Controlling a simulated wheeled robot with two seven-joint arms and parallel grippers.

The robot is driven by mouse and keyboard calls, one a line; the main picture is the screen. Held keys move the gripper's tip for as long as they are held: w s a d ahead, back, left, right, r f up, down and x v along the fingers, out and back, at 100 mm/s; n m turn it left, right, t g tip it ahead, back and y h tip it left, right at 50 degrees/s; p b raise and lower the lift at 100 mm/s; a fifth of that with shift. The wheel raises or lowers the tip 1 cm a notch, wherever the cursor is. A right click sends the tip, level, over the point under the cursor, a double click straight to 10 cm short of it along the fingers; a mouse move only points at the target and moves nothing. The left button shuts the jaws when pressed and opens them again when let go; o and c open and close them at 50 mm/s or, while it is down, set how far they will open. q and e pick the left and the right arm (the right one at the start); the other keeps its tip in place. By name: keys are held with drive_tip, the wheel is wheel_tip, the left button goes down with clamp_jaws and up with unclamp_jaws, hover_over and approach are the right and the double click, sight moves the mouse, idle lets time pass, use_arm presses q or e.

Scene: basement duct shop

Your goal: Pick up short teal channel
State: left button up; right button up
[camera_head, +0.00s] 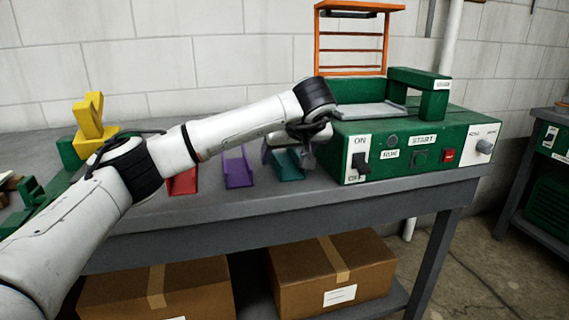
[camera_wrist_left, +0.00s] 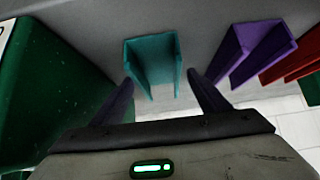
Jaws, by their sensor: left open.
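The short teal channel (camera_head: 287,165) lies on the grey workbench between a purple channel and the green machine. In the left wrist view the teal channel (camera_wrist_left: 153,66) is a U-shaped piece with its near end close to the fingertips. My left gripper (camera_head: 285,150) is above and beside it in the head view, partly covering it. In the left wrist view my left gripper (camera_wrist_left: 160,92) is open and empty, with one finger on each side of the channel's near end. I cannot tell whether the fingers touch it. My right gripper is not in view.
A purple channel (camera_head: 238,168) and a red channel (camera_head: 183,181) lie left of the teal one. The green machine (camera_head: 400,145) with switches stands close on the right. Yellow blocks (camera_head: 91,115) are at the left. Cardboard boxes (camera_head: 332,270) sit on the lower shelf.

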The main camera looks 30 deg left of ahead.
use_arm(q)
drive_tip(key=shift+w+a+f, duration=0.25)
drive_tip(key=shift+w+f, duration=0.05)
drive_tip(key=shift+f, duration=0.1)
drive_tip(key=c, duration=1.2)
drive_tip(key=shift+r, duration=0.1)
